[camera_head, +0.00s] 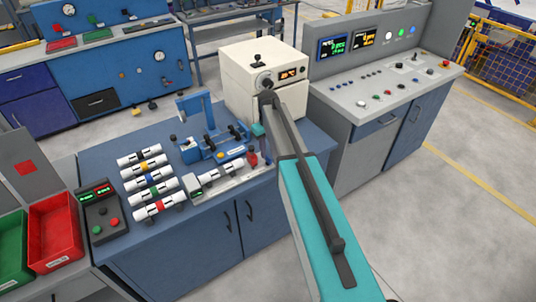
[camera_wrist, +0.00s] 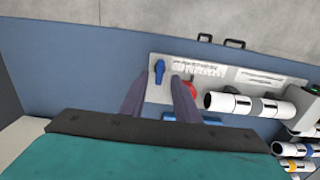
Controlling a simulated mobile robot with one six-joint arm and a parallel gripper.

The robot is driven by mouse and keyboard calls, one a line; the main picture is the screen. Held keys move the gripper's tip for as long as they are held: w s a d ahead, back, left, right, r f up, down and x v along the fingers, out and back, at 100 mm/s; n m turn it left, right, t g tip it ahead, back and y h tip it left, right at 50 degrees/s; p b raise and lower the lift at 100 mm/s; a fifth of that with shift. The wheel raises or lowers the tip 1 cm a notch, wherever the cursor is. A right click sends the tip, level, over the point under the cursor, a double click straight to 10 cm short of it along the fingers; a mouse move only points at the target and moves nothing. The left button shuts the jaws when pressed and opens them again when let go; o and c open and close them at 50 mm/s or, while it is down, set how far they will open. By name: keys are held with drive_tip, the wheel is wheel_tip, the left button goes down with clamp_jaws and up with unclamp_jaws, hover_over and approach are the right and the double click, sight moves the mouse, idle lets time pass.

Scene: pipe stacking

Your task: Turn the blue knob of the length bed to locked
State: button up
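The length bed (camera_wrist: 245,78) is a pale plate with printed labels on the blue bench, seen from above in the wrist view. Its blue knob (camera_wrist: 159,71) stands at the left end, its long handle lying roughly up and down in the picture. My gripper (camera_wrist: 160,76) is open, with one dark finger on each side of the knob in the picture; I cannot tell whether either touches it. A red part (camera_wrist: 193,84) is just right of the right finger. The length bed (camera_head: 232,183) also shows in the head view, where my arm covers the blue knob.
A white pipe (camera_wrist: 245,104) lies on the bed, right of the red part. Several banded pipes (camera_head: 150,173) lie in a rack to the left. A blue fixture (camera_head: 212,140) and a cream box (camera_head: 263,75) stand behind. The bench's front edge is close to the bed.

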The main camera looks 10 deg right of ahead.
sight(268, 157)
drive_tip(key=shift+f+p, duration=0.6)
drive_tip(key=shift+f, duration=1.2)
drive_tip(key=shift+c, duration=0.4)
clamp_jaws()
